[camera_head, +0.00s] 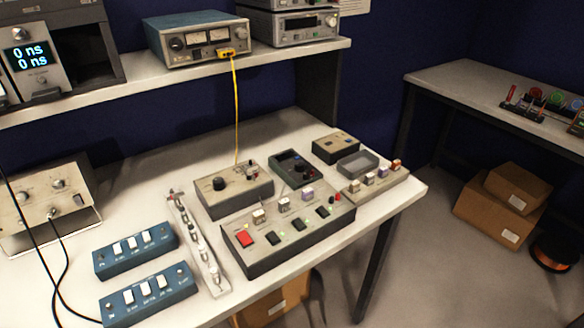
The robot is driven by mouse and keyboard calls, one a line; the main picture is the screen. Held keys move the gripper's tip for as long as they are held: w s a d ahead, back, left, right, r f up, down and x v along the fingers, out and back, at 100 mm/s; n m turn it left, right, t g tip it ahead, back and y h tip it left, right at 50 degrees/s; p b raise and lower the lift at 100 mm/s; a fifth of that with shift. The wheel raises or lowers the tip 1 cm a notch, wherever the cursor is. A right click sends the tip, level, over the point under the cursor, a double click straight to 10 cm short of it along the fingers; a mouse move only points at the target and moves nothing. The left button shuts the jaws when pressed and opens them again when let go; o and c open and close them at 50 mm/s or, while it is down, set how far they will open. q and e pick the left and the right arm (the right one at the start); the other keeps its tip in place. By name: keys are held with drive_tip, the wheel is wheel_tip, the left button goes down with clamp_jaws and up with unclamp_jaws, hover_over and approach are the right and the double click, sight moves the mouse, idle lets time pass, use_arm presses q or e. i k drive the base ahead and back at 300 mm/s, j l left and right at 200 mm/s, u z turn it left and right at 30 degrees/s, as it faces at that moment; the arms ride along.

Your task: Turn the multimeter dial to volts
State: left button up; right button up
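A small dark grey-green handheld device with a dark round dial, which looks like the multimeter (283,158), lies on the white bench in the head view. It sits behind the large grey switch box and to the right of the beige knob box. The dial (297,168) is too small to read, so I cannot tell its setting. Neither of my grippers is in view.
The grey switch box (262,264) and beige knob box (209,207) stand close around the multimeter. A yellow cable (236,110) hangs from the shelf instrument (181,55). Blue switch boxes (118,260) stand front left. Cardboard boxes (485,213) lie on the floor right.

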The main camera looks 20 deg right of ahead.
sight(299, 167)
drive_tip(key=l+z, duration=0.25)
drive_tip(key=l, duration=0.45)
drive_tip(key=l+z, duration=0.3)
drive_tip(key=l, duration=0.35)
drive_tip(key=i, duration=0.05)
